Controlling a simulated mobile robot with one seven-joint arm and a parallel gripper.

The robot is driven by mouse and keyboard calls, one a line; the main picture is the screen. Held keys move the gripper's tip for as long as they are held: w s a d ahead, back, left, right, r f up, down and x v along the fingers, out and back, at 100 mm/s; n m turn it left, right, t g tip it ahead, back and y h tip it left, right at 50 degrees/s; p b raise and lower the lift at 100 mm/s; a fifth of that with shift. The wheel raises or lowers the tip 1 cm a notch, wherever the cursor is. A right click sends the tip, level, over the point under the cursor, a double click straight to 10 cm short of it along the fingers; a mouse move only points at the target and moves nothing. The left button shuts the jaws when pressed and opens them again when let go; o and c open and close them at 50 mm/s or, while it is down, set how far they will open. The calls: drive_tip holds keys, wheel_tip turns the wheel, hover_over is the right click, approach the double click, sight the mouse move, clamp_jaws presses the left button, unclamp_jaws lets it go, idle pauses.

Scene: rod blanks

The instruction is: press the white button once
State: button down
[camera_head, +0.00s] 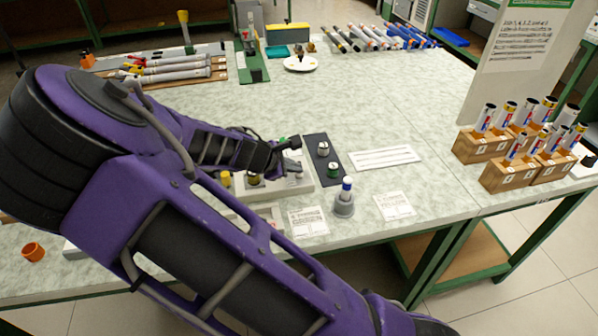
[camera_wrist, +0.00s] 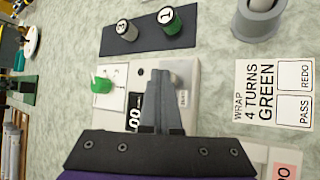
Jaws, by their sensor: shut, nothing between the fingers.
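My gripper (camera_wrist: 160,85) is shut and empty, its fingertips over a pale control box (camera_wrist: 115,75). The box carries a green knob (camera_wrist: 101,85), a dark display (camera_wrist: 134,112) and a small label beside the fingers. I cannot make out the white button for certain; the fingers cover part of the box. In the head view my gripper (camera_head: 292,146) is low over the box (camera_head: 298,184), and whether it touches the box I cannot tell.
A dark mat (camera_head: 320,150) beside the box holds two capped pieces. A grey holder (camera_head: 344,204) with a blue-topped rod stands to the right, near printed cards (camera_head: 309,222). Wooden racks of rods (camera_head: 480,146) stand far right.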

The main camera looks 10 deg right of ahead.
drive_tip(key=shift+r+p, duration=0.75)
drive_tip(key=shift+r, duration=0.1)
wheel_tip(320, 180, up, 5)
drive_tip(key=p, duration=0.4)
drive_tip(key=shift+p, duration=0.3)
